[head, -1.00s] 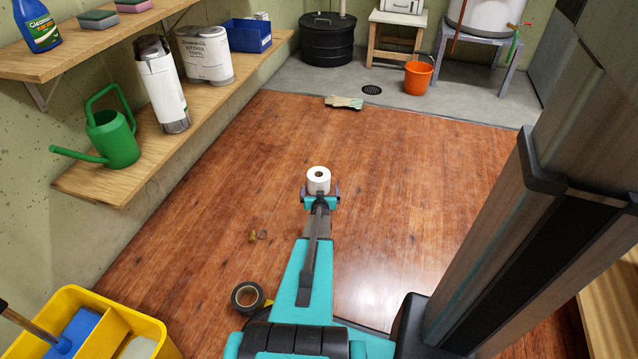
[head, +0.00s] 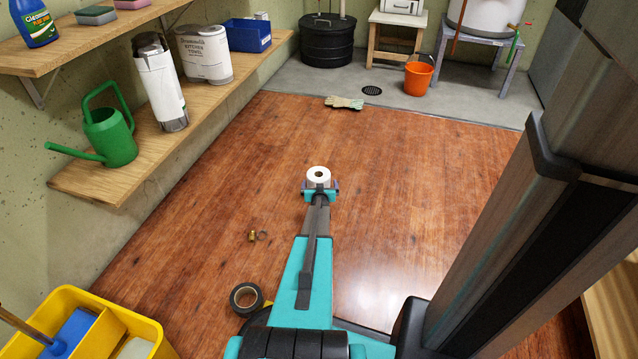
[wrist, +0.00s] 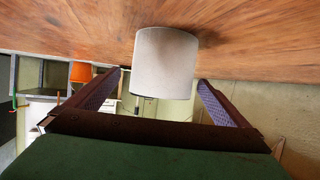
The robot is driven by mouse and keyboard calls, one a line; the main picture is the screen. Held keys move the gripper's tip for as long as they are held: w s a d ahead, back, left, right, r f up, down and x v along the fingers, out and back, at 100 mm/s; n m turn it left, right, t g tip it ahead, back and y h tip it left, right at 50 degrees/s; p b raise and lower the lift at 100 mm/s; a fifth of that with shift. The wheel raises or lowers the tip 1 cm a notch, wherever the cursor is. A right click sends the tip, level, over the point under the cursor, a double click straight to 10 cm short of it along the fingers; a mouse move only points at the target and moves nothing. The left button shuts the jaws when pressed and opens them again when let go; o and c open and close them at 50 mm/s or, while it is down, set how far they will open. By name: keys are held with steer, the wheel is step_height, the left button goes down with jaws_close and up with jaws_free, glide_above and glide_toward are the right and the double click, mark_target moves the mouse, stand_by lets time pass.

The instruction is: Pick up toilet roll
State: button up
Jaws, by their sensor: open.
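A white toilet roll (head: 318,174) stands upright on the wooden floor, its top with the core hole visible in the head view. My gripper (head: 320,187) is low over the floor at the near side of the roll and hides the roll's lower part. In the wrist view, which is upside down, the roll (wrist: 165,62) sits between the two spread fingers, with a small gap on each side. The gripper is open and holds nothing. How deep the roll lies between the fingers is hard to tell.
A yellow bucket (head: 140,325) is at the lower left. The floor around the roll is clear.

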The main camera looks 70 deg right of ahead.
steer(key=shift+w+d+f+b, duration=0.3)
steer(key=shift+d+f+b, duration=0.05)
steer(key=shift+d+b, duration=0.2)
steer(key=shift+b+x, duration=0.95)
steer(key=shift+x, duration=0.95)
steer(key=shift+w+r, duration=0.15)
steer(key=shift+c, duration=0.4)
steer(key=c, duration=0.9)
steer(key=shift+c, duration=0.2)
steer(key=shift+r, duration=0.1)
step_height(320, 180, up, 10)
steer(key=p, duration=0.5)
